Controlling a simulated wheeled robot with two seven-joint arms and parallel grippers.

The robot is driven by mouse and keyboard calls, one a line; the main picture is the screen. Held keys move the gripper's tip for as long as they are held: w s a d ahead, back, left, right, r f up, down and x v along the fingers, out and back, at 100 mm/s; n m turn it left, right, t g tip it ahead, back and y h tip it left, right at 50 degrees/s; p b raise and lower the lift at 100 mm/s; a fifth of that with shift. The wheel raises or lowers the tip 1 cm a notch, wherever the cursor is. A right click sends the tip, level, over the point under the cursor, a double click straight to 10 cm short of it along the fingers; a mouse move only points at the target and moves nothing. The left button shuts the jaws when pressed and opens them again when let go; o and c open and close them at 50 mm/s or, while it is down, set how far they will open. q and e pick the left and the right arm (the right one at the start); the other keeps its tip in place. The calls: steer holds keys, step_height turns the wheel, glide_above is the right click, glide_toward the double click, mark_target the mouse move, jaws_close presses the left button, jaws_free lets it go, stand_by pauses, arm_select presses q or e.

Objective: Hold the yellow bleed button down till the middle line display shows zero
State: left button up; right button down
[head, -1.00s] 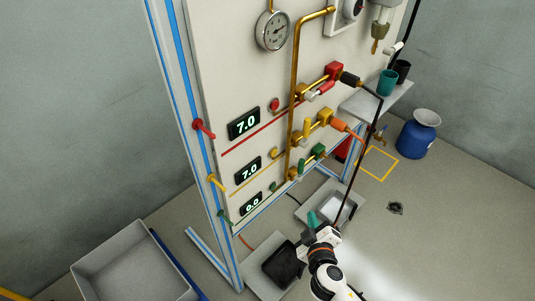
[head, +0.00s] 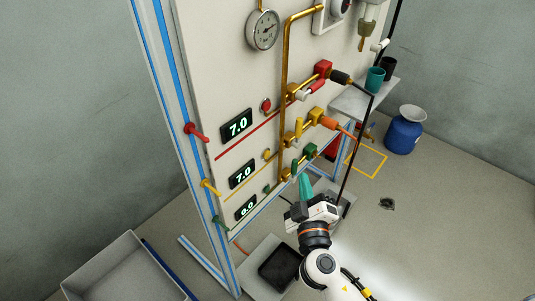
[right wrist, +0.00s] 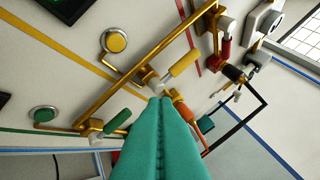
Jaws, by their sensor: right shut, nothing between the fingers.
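The yellow bleed button (head: 267,155) sits on the panel on the yellow middle line, right of the middle display (head: 243,174), which reads 7.0. In the right wrist view the round yellow button (right wrist: 116,41) is at the upper left, unpressed as far as I can tell. My right gripper (head: 304,182) is in front of the panel's lower right part, below and right of the button and apart from it. Its teal fingers (right wrist: 158,108) are shut together and empty, pointing toward the yellow valve area. My left gripper is not in view.
The red-line display (head: 237,127) reads 7.0; the green-line display (head: 247,208) reads 0.0. A green button (right wrist: 43,114), yellow lever (right wrist: 183,62), green lever (right wrist: 118,121) and brass pipe (right wrist: 150,57) stand out near my fingers. Hoses and a shelf (head: 350,105) are at right.

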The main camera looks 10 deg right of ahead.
mark_target(267, 155)
steer(key=w+a, duration=0.5)
steer(key=w, duration=0.1)
steer(key=shift+w, duration=0.3)
steer(key=shift+a, duration=0.1)
stand_by(1.8)
steer(key=shift+w+a, duration=0.2)
steer(key=shift+w, duration=0.15)
steer(key=shift+w+a+b, duration=0.25)
steer(key=shift+b, duration=0.2)
stand_by(4.4)
